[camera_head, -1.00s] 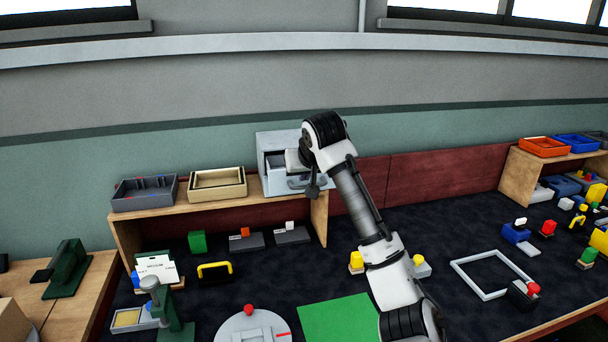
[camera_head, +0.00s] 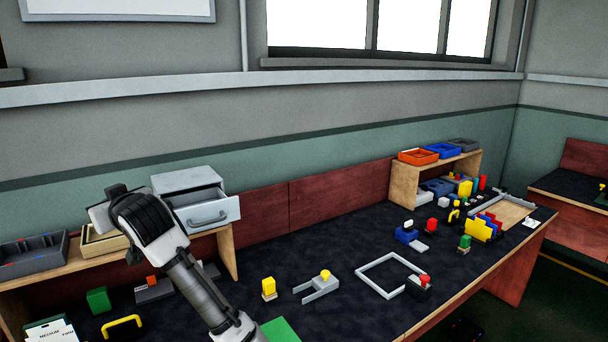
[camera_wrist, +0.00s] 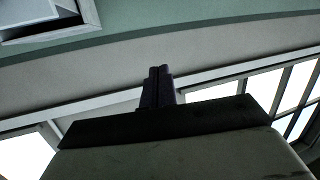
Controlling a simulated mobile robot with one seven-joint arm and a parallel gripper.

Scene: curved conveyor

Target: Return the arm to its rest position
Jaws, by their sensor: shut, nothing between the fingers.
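My arm rises from the bottom of the head view and bends at a black and white joint in front of the left shelf. My gripper is hidden or too unclear to make out in the head view. In the wrist view my gripper (camera_wrist: 158,72) shows as two dark fingers pressed together, with nothing between them. Behind it are the wall and windows. The grey drawer box (camera_head: 186,180) stands on the shelf just right of the arm, its drawer (camera_head: 209,210) pulled out.
A grey tray (camera_head: 32,258) and a beige tray (camera_head: 100,243) lie behind or beside the arm. A green block (camera_head: 97,300), a yellow handle (camera_head: 122,325) and a white square frame (camera_head: 370,288) are on the dark table. Orange (camera_head: 418,156) and blue (camera_head: 442,151) bins stand on the right shelf.

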